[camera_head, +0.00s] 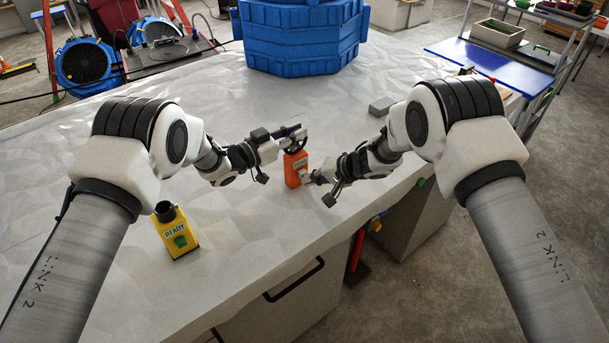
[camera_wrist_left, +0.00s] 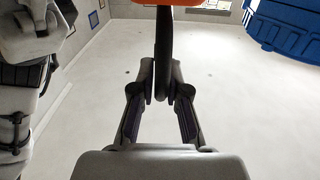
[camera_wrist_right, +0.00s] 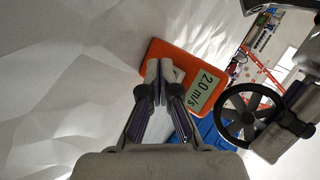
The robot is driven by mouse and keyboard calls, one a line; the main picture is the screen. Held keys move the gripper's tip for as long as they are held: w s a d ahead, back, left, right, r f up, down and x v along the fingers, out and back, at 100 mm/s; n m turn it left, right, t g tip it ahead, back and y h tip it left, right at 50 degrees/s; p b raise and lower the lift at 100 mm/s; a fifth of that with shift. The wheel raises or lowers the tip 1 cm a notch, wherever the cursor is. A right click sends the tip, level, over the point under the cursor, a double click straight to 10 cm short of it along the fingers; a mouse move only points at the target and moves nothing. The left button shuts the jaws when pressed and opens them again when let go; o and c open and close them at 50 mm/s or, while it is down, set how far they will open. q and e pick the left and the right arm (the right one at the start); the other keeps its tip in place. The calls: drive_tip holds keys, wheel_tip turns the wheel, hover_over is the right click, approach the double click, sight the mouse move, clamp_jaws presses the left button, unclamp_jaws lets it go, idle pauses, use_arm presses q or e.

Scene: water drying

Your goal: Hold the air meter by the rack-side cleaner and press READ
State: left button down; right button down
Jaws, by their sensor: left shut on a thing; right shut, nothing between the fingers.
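The air meter (camera_head: 295,172) is orange, with a black vane wheel at its top. In the right wrist view the meter (camera_wrist_right: 185,58) shows a display reading 2.0 m/s, and the vane wheel (camera_wrist_right: 250,114) is beside my left gripper. My left gripper (camera_head: 289,139) is shut on the meter's dark upper part; in the left wrist view the fingers (camera_wrist_left: 161,82) close on a black bar below an orange edge. My right gripper (camera_head: 307,181) is shut and empty, its tips (camera_wrist_right: 160,82) at the meter's face, covering part of it. Contact is unclear. I see no READ label.
A yellow device (camera_head: 177,232) marked READY stands on the pale table (camera_head: 240,235) at the left. A blue ribbed stack (camera_head: 300,35) stands at the back, and a small grey block (camera_head: 382,106) lies right. Blue blowers (camera_head: 86,66) are beyond the table; a blue-topped rack (camera_head: 487,62) is right.

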drive_tip(key=shift+s+d, duration=0.4)
drive_tip(key=shift+s, duration=0.15)
drive_tip(key=shift+s+d, duration=0.75)
drive_tip(key=shift+s, duration=0.3)
drive_tip(key=shift+s+d, duration=0.75)
drive_tip(key=shift+s, duration=0.25)
use_arm(q)
drive_tip(key=c, duration=1.1)
unclamp_jaws()
